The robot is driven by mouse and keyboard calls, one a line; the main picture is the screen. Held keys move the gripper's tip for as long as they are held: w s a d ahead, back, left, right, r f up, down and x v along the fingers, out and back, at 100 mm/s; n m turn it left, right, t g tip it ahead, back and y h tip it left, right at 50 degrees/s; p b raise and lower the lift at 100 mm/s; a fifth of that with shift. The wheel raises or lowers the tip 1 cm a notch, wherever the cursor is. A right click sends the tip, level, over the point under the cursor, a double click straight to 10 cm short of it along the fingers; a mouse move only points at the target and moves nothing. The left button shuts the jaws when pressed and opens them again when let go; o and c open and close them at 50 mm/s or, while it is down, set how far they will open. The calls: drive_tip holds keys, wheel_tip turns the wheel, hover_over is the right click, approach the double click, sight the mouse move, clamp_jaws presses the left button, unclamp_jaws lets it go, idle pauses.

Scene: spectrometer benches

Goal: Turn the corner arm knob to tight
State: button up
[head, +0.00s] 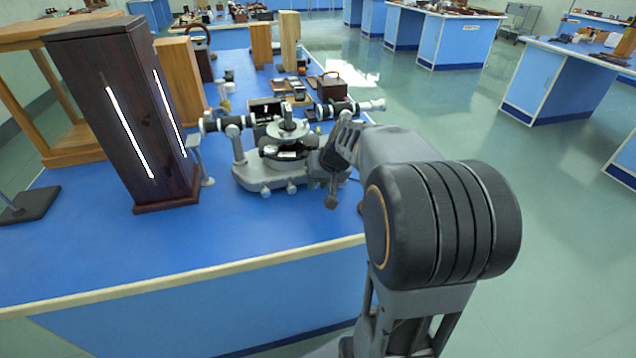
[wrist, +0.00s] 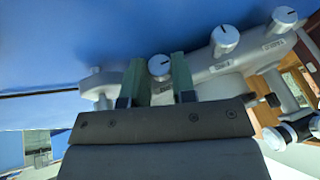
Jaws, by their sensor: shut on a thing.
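A grey spectrometer (head: 287,130) stands on the blue bench, right of the dark wooden lamp box. In the wrist view, a small white-faced knob (wrist: 159,67) with a dark pointer mark sits on its grey base arm. My gripper (wrist: 159,72) has its two green fingers on either side of this knob, shut on it. Two similar knobs, a middle one (wrist: 225,38) and a far one (wrist: 285,18), stand farther right on labelled parts.
The dark wooden lamp box (head: 118,110) with bright slits stands left of the spectrometer. A row of small instruments and wooden boxes lies behind it. The bench's front edge (head: 180,284) is near, and the bench surface in front is bare. Open floor lies to the right.

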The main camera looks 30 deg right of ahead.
drive_tip(key=o, duration=0.9)
drive_tip(key=shift+r, duration=0.1)
drive_tip(key=p+v, duration=0.2)
drive_tip(key=v, duration=1.1)
drive_tip(key=shift+s+d+r+p, duration=0.1)
drive_tip(key=shift+s+r+p, duration=0.1)
drive_tip(key=shift+r+p, duration=0.1)
